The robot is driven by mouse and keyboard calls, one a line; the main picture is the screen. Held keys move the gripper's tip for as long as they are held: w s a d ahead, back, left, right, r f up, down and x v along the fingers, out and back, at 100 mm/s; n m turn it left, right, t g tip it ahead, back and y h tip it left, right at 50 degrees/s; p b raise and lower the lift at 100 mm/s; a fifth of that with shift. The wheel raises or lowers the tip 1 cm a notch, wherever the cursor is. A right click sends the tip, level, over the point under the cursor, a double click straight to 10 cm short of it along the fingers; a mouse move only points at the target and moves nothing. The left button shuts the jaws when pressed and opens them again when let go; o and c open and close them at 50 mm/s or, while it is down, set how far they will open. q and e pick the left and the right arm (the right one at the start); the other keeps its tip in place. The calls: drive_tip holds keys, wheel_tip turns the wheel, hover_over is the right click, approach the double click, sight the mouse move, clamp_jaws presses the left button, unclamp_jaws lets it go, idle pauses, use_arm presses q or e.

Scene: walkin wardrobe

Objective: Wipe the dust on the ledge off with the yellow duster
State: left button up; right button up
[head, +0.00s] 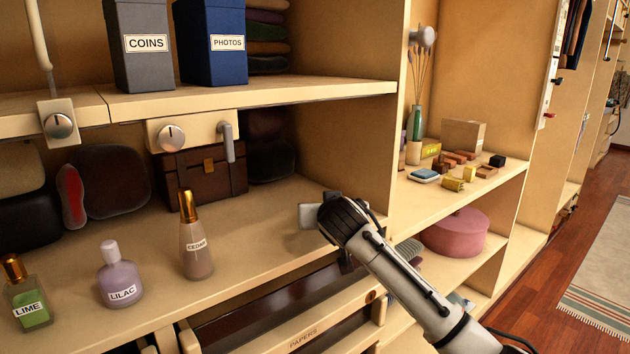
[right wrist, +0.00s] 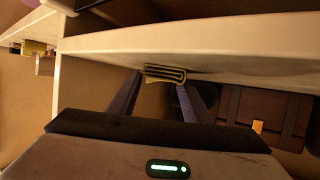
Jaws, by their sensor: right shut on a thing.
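In the head view, my right gripper (head: 325,218) is over the right end of the middle shelf (head: 265,222), near the upright divider. Its fingertips are mostly hidden behind the wrist there. In the right wrist view, my right gripper (right wrist: 160,84) is shut on the yellow duster (right wrist: 164,73), a small folded yellow piece with dark lines. The duster is at the lower side of a long pale board (right wrist: 215,45); I cannot tell whether they touch. I cannot make out any dust or be sure which surface is the dusty ledge. My left gripper is not in view.
LIME (head: 30,303), LILAC (head: 117,277) and CEDAR (head: 195,240) bottles stand along the middle shelf's front. A brown case (head: 203,180) stands behind. Small blocks (head: 462,157) and a reed vase (head: 415,122) crowd the right shelf. A pink round box (head: 455,233) sits below.

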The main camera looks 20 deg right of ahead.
drive_tip(key=a, duration=0.1)
drive_tip(key=s+a, duration=0.1)
drive_tip(key=a, duration=0.1)
drive_tip(key=shift+f, duration=0.1)
wheel_tip(320, 180, up, 2)
drive_tip(key=shift+s+a+r+p, duration=0.15)
drive_tip(key=shift+r+p, duration=0.1)
drive_tip(key=shift+p, duration=0.8)
drive_tip(key=shift+r+p, duration=1.35)
drive_tip(key=shift+r, duration=0.15)
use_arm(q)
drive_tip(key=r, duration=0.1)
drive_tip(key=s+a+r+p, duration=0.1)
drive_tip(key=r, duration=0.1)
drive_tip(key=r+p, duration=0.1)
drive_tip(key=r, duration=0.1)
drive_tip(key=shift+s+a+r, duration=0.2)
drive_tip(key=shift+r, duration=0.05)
use_arm(e)
wheel_tip(320, 180, up, 3)
drive_tip(key=shift+f, duration=0.2)
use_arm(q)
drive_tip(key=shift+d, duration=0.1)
